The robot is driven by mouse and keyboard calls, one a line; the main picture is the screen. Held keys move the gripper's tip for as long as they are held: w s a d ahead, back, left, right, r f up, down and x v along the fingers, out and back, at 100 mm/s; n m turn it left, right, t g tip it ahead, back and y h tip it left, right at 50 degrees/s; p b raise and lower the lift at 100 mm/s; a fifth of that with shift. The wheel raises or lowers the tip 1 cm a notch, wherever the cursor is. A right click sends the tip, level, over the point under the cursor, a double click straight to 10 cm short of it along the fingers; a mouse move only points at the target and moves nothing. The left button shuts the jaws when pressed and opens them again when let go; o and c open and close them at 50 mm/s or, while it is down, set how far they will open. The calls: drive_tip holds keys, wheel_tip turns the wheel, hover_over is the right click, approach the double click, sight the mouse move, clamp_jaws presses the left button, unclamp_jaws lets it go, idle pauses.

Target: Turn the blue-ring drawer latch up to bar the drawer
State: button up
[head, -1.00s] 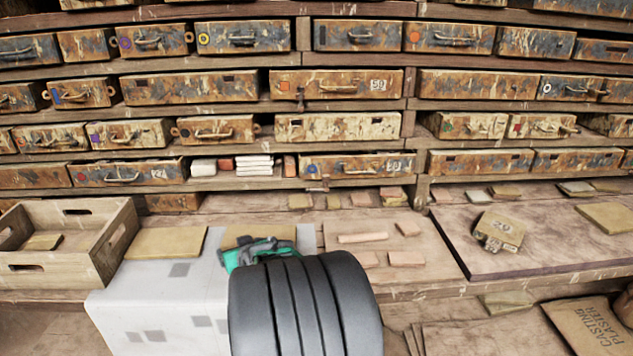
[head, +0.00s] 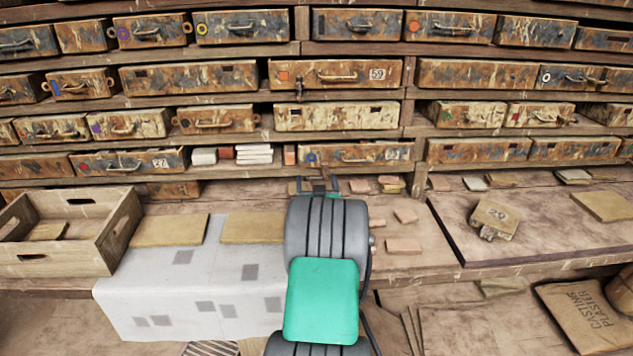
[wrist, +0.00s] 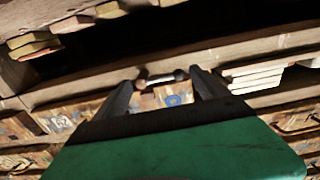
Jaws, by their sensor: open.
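The blue-ring drawer (head: 365,153) is in the lowest full row in the head view, with its blue ring (head: 312,158) at its left end. The ring shows in the wrist view (wrist: 173,100). The latch (wrist: 160,78) is a small metal bar on the shelf edge by the ring, lying about level along the edge. My gripper (head: 318,183) is open in front of that edge. In the wrist view my gripper (wrist: 162,80) has one finger on either side of the latch; whether they touch it is unclear. In the head view my gripper covers the latch area.
Pale tile stacks (head: 253,154) fill an open bay left of the drawer. Loose tiles (head: 403,245) lie on the bench beside my arm. A wooden crate (head: 125,225) stands left and a block marked 29 (head: 495,218) right. Another latch (head: 299,88) hangs under drawer 59 (head: 335,73).

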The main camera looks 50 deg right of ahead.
drive_tip(key=shift+c, duration=0.5)
drive_tip(key=c, duration=1.2)
